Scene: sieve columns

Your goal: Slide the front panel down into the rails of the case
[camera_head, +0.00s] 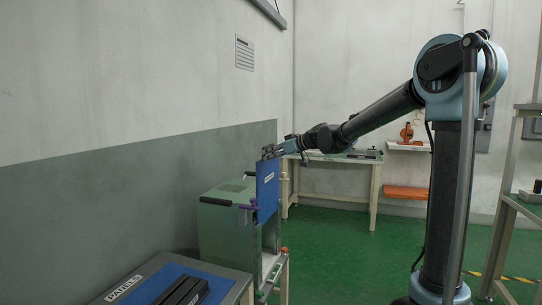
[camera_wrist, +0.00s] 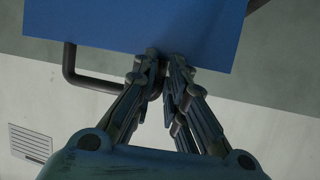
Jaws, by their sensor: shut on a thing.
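The blue front panel (camera_head: 267,188) hangs upright from my gripper (camera_head: 272,152), at the front side of the grey-green case (camera_head: 222,228). A small white label shows on the panel. In the wrist view the panel (camera_wrist: 130,22) fills the top, and the fingertips of my gripper (camera_wrist: 164,62) close on its near edge. The panel's upper part rises above the case top. I cannot tell whether its lower edge sits in the rails; the rails are not clearly visible. A purple piece (camera_head: 246,208) shows beside the panel, at the case's front.
The case stands on a light-framed stand. A table with a blue mat marked PANELS (camera_head: 150,282) and dark slotted holders (camera_head: 184,291) is in the foreground. A workbench (camera_head: 345,158) stands behind. A dark bent bar (camera_wrist: 85,80) shows beyond the panel in the wrist view.

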